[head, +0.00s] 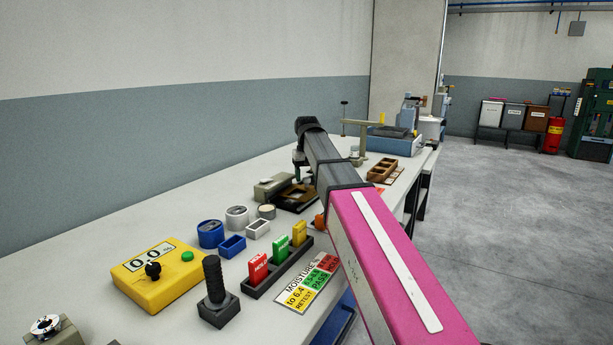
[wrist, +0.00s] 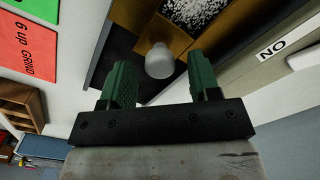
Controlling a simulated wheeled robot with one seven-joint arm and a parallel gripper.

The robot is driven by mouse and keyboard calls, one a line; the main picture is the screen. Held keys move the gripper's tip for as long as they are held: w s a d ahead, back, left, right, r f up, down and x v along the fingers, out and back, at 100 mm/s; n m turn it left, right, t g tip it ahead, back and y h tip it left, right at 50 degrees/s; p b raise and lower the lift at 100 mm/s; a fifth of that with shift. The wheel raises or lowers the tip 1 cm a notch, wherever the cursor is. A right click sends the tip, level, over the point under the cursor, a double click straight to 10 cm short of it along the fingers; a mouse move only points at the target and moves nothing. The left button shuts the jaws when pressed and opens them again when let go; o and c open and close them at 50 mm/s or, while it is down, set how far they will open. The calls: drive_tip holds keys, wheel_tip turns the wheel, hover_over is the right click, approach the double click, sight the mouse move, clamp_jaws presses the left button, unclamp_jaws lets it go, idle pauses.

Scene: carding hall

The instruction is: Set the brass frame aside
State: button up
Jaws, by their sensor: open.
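The brass frame (head: 299,193) lies on a dark base on the bench, partly hidden by my arm in the head view. In the wrist view the brass frame (wrist: 174,38) shows close up, with a pale rounded knob (wrist: 159,62) at its near side. White speckled material shows inside the frame. My gripper (wrist: 160,66) is open, its green fingers on either side of the knob in the picture. I cannot tell whether they touch it. In the head view my gripper (head: 299,166) is above the frame, mostly hidden by the arm.
A yellow scale box (head: 158,285), blue and white containers (head: 211,233), a tag rack (head: 278,268) and a black threaded post (head: 215,290) stand nearer on the bench. A wooden compartment tray (head: 383,170) is beyond my arm.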

drive_tip(key=shift+f, duration=0.3)
clamp_jaws()
drive_tip(key=w+d, duration=0.2)
drive_tip(key=w, duration=0.2)
drive_tip(key=w+d, duration=0.3)
drive_tip(key=w, duration=0.1)
drive_tip(key=w+d, duration=0.3)
drive_tip(key=w, duration=0.1)
drive_tip(key=shift+w, duration=0.1)
unclamp_jaws()
drive_tip(key=shift+r, duration=0.1)
wheel_tip(320, 180, up, 11)
